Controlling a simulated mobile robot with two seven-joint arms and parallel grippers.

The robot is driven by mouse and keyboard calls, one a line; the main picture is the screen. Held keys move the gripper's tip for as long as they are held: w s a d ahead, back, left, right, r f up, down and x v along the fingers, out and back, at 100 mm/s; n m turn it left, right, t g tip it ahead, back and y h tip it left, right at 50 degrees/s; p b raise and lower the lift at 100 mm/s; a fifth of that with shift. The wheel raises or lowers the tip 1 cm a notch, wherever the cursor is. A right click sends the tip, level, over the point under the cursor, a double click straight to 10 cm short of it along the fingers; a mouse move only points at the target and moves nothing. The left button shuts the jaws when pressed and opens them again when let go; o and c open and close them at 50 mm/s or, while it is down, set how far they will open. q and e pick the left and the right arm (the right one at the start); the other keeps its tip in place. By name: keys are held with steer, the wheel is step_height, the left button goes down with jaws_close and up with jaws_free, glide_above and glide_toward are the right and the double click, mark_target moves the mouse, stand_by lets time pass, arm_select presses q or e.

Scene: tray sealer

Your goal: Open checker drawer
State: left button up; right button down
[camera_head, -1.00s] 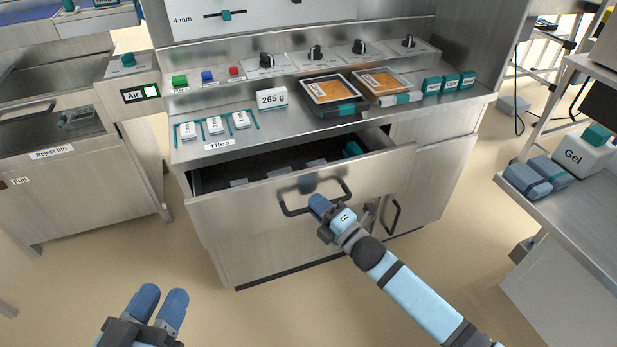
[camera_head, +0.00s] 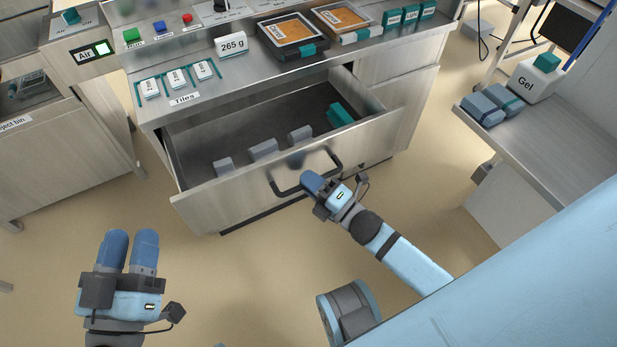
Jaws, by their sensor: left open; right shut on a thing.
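The checker drawer (camera_head: 250,193) stands pulled well out of the steel cabinet, with its inside in view. Several grey blocks sit along its front, and a teal item (camera_head: 341,114) lies at its right side. The dark bar handle (camera_head: 283,191) is on the drawer front. My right gripper (camera_head: 312,181) is shut on the handle's right part; its fingertips partly hide the bar. My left gripper (camera_head: 131,240) is open and empty above the floor at the lower left, apart from the drawer.
The counter above holds tiles (camera_head: 177,78), a 265 g block (camera_head: 231,45), two trays with orange contents (camera_head: 293,33) and teal boxes (camera_head: 410,16). A side table (camera_head: 540,125) with a Gel container (camera_head: 537,78) stands right. The floor before the drawer is clear.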

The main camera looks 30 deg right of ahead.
steer(key=c, duration=1.1)
jaws_free()
steer(key=shift+s+d, duration=0.1)
steer(key=shift+s, duration=0.2)
arm_select(q)
steer(key=f+g+y+p, duration=0.1)
steer(key=f, duration=0.1)
steer(key=a+f+g+y+p, duration=0.1)
steer(key=f, duration=0.1)
steer(key=shift+w+a+f, duration=0.15)
steer(key=shift+f, duration=0.05)
arm_select(e)
steer(key=v, duration=1.3)
steer(key=shift+s, duration=0.1)
arm_select(q)
steer(key=shift+r, duration=0.15)
